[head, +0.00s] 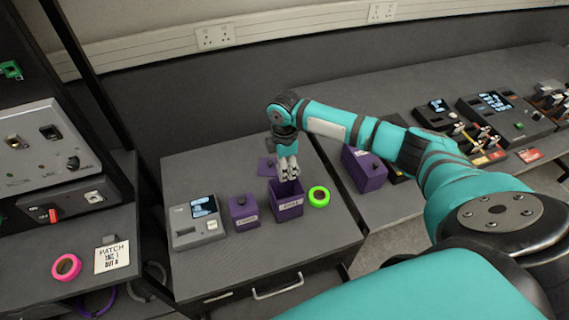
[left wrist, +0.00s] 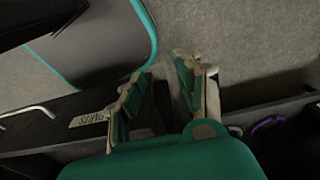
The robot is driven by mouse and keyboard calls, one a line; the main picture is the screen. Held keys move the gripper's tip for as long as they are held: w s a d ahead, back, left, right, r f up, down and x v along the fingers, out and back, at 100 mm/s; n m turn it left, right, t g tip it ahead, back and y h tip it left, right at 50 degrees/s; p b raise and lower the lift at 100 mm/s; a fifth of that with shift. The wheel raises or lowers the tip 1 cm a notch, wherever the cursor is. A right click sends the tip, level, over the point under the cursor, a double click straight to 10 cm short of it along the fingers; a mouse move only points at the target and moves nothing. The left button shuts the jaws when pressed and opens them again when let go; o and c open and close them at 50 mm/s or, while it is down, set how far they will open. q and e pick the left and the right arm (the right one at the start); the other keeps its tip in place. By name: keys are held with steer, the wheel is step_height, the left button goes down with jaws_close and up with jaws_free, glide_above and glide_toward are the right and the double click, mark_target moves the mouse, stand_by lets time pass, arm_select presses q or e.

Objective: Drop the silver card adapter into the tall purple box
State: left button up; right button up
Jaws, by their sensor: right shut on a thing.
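The tall purple box (head: 287,209) stands open on the grey cabinet top, with a pale label on its front. My right gripper (head: 288,174) points down right over the box's opening, its fingertips near the rim. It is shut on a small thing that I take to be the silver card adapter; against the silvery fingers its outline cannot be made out. My left gripper (left wrist: 160,90) shows only in the left wrist view, with its fingers apart and nothing between them.
A flat purple lid (head: 267,167) lies behind. Another purple box (head: 364,169) stands farther right.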

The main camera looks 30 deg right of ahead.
steer(key=shift+s+r, duration=0.15)
steer(key=shift+s, duration=0.1)
steer(key=o, duration=1.2)
steer(key=shift+w, duration=0.15)
steer(key=shift+o, duration=0.2)
steer(key=shift+r, duration=0.3)
step_height(320, 180, up, 11)
